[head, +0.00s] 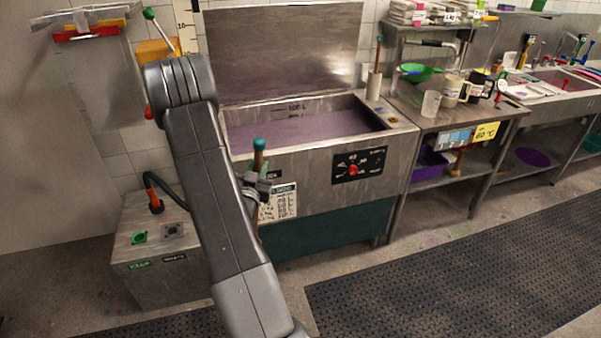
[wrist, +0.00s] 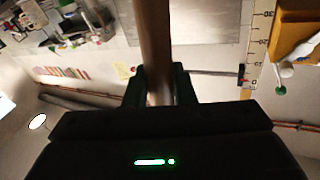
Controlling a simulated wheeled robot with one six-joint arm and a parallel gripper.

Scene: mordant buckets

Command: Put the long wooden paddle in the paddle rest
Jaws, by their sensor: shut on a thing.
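My gripper (head: 256,182) is in front of the vat, partly hidden by my own arm. It is shut on the wooden paddle (head: 259,160), which stands roughly upright with its teal end up; its lower part is mostly hidden behind my arm. In the wrist view the paddle's shaft (wrist: 154,40) runs up between the two fingers of my gripper (wrist: 160,88). A grey upright holder (head: 374,86) at the vat's right back corner has another teal-tipped wooden stick (head: 378,54) standing in it. I cannot tell for certain whether this holder is the paddle rest.
The steel vat (head: 398,133) holds purple liquid; its lid (head: 290,50) stands open behind. A steel box (head: 150,275) is at left. A side table (head: 425,115) with cups and a green bowl (head: 418,73) stands at right. The floor (head: 345,265) in front is clear.

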